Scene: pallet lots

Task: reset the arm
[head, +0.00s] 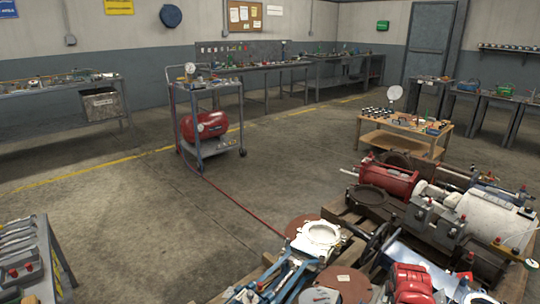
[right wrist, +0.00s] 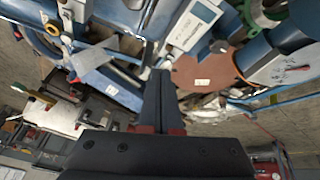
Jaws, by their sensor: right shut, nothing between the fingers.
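My right gripper (right wrist: 158,98) shows in the right wrist view, its dark fingers pressed together with nothing between them. It points toward a crowd of machine parts. A brown disc (right wrist: 203,72) with a white label is beyond the fingertips, to the right. A white and blue device with a small display (right wrist: 192,24) is above it. I cannot tell whether the fingers touch any of these parts. In the head view I cannot clearly pick out the right gripper among the parts at the bottom. My left gripper is not in view.
A wooden pallet (head: 352,219) crowded with machine parts, including a red cylinder (head: 388,181), fills the lower right. A cart with a red tank (head: 204,126) stands mid-room, and a red hose (head: 240,209) runs from it. The floor (head: 130,225) at left-centre is clear.

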